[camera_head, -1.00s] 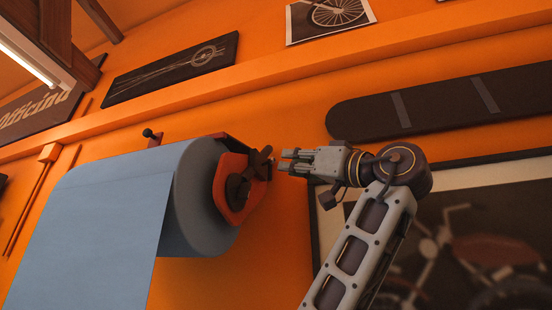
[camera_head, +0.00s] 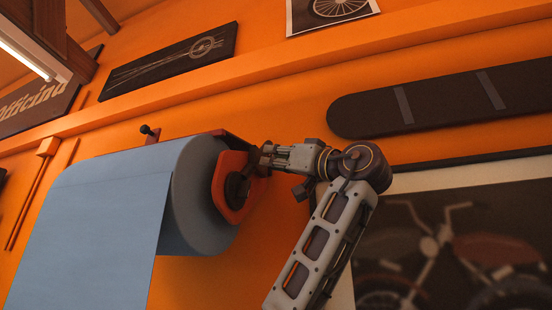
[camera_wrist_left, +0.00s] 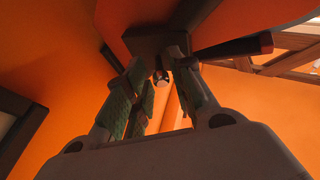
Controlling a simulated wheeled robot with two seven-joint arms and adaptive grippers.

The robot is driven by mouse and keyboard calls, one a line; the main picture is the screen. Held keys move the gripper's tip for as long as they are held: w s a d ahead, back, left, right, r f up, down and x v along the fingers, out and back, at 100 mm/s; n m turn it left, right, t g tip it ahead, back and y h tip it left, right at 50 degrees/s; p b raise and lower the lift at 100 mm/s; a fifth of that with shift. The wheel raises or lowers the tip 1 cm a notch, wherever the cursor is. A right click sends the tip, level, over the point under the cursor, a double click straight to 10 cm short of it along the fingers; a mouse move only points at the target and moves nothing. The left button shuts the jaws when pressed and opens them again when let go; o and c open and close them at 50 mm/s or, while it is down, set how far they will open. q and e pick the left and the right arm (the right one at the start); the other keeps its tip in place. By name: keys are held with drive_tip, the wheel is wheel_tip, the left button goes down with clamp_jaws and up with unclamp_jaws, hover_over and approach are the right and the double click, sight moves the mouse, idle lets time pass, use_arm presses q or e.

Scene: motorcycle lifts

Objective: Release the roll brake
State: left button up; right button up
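A blue roll (camera_head: 200,195) hangs on the orange wall in the head view. A red-orange plate (camera_head: 228,200) sits at its right end, with a dark brake handle (camera_head: 238,188) on it. My left gripper (camera_head: 266,155) reaches in from the right, with its fingertips at the handle's upper right part. In the left wrist view, the fingers (camera_wrist_left: 158,75) lie on either side of a dark block of the handle (camera_wrist_left: 160,42). Whether they press on it is unclear. A dark arm of the handle (camera_wrist_left: 235,46) points right there. My right gripper is not in view.
A dark knob on a red bracket (camera_head: 150,133) stands above the roll. A long dark board (camera_head: 440,100) and a framed motorcycle picture (camera_head: 440,240) are on the wall at right. An orange ledge (camera_head: 290,80) runs above.

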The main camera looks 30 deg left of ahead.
use_arm(q)
clamp_jaws()
drive_tip(key=shift+w+n+g, duration=0.2)
drive_tip(key=shift+n+g, duration=0.3)
drive_tip(key=shift+g, duration=0.4)
drive_tip(key=shift+w+n+g, duration=0.3)
drive_tip(key=shift+n+g, duration=0.4)
drive_tip(key=shift+g, duration=0.65)
drive_tip(key=shift+w+n+g, duration=0.25)
drive_tip(key=shift+n+g, duration=0.45)
drive_tip(key=shift+g, duration=0.7)
drive_tip(key=shift+w+n+g, duration=0.3)
drive_tip(key=shift+n+g, duration=0.4)
drive_tip(key=shift+g, duration=0.65)
drive_tip(key=shift+w+a+r+n+g+h, duration=0.1)
drive_tip(key=shift+w+n+g+h, duration=0.1)
drive_tip(key=shift+n+g+h, duration=0.4)
drive_tip(key=shift+w+a+n+g+h, duration=0.1)
drive_tip(key=shift+w+n+g, duration=0.1)
drive_tip(key=shift+g, duration=0.7)
